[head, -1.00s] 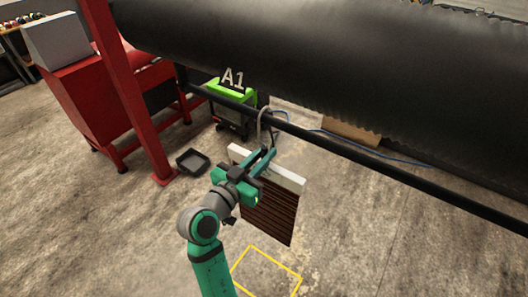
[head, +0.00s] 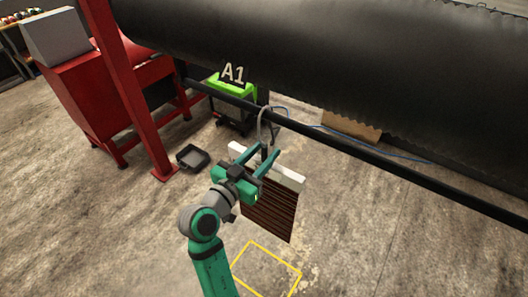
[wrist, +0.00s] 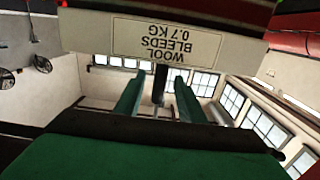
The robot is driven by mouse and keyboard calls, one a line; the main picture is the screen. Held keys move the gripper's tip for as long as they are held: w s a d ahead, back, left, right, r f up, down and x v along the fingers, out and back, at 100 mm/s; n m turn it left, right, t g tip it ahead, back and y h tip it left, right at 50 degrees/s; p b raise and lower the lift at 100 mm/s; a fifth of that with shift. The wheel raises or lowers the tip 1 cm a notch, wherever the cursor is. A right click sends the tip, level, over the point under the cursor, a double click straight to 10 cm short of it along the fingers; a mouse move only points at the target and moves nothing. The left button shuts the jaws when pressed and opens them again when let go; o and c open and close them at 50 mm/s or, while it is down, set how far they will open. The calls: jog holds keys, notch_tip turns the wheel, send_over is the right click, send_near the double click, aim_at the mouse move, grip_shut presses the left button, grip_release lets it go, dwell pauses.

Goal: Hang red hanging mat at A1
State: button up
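The hanging mat (head: 270,213), dark reddish-brown with stripes, hangs below a white bar (head: 289,178). Its grey hook (head: 262,121) loops over the black rail (head: 350,151) just right of the A1 sign (head: 233,74). My gripper (head: 269,153) is at the hook's stem, above the white bar. Its two teal fingers are spread apart. In the wrist view the fingers stand on either side of the dark stem (wrist: 160,86), with gaps. The white bar there (wrist: 140,34) reads "WOOL BLEEDS 0.7 KG" upside down.
A large black roller (head: 340,60) lies above and behind the rail. A red post (head: 130,95) and red machine (head: 75,105) stand left. A black tray (head: 193,158) and a yellow floor outline (head: 270,247) lie on the floor. The floor at right is clear.

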jog(key=v, duration=1)
jog(key=shift+s, duration=0.25)
jog(key=s+d+f+n+y, duration=0.1)
jog(key=s+f+n+y, duration=0.35)
jog(key=f, duration=0.55)
jog(key=s+d+f+n+y, duration=0.1)
jog(key=s+f+n+y, duration=0.35)
jog(key=f, duration=0.65)
jog(key=s+d+m, duration=0.1)
jog(key=s+d, duration=0.1)
jog(key=s, duration=0.9)
jog(key=s+d+m+y, duration=0.1)
jog(key=s+d, duration=0.1)
jog(key=s, duration=1)
jog(key=shift+r+t, duration=0.2)
jog(key=shift+t, duration=0.1)
